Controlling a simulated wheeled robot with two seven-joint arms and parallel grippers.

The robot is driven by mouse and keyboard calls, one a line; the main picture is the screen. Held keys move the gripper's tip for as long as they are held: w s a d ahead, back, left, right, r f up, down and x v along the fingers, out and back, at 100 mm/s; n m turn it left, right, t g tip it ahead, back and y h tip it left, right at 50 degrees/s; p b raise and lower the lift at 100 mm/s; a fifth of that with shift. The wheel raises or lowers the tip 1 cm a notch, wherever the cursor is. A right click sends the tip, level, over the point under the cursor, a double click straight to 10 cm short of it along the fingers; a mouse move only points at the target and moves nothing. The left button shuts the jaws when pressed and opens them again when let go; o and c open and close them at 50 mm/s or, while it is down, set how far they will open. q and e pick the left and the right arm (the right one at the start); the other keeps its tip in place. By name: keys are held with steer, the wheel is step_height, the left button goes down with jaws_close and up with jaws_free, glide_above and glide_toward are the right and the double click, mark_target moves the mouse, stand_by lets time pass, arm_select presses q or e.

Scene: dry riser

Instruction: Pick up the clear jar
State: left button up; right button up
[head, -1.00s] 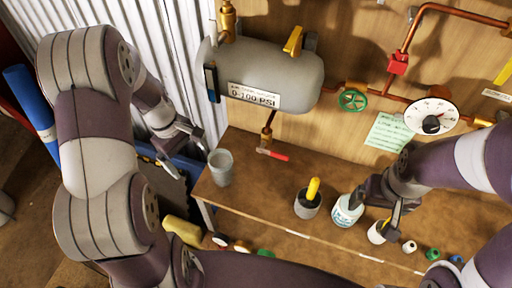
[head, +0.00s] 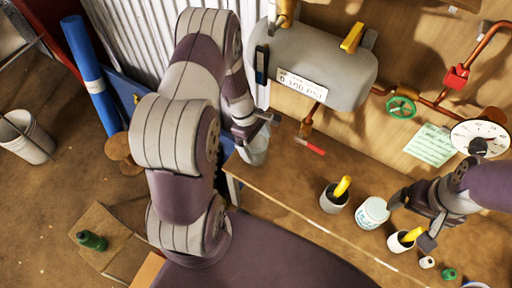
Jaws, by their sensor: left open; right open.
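A clear, greyish jar (head: 256,155) stands at the left end of the wooden bench, partly hidden behind my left gripper in the head view. My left gripper (head: 258,129) is open and overlaps the jar's upper part in the picture; I cannot tell whether it touches the jar. My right gripper (head: 413,221) is open over the right part of the bench, close to a white cup (head: 397,245) with a yellow thing in it. I see nothing held in it.
A grey pot (head: 330,203) with a yellow handle and a white labelled container (head: 372,213) stand on the bench (head: 290,190). A grey tank (head: 315,70) hangs above. Small bottles stand at the right.

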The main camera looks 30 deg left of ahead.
arm_select(q)
steer(key=shift+d+f, duration=0.15)
steer(key=shift+f, duration=0.4)
steer(key=shift+w+f, duration=0.1)
steer(key=shift+f, duration=0.1)
steer(key=c, duration=1.1)
steer(key=shift+r, duration=0.15)
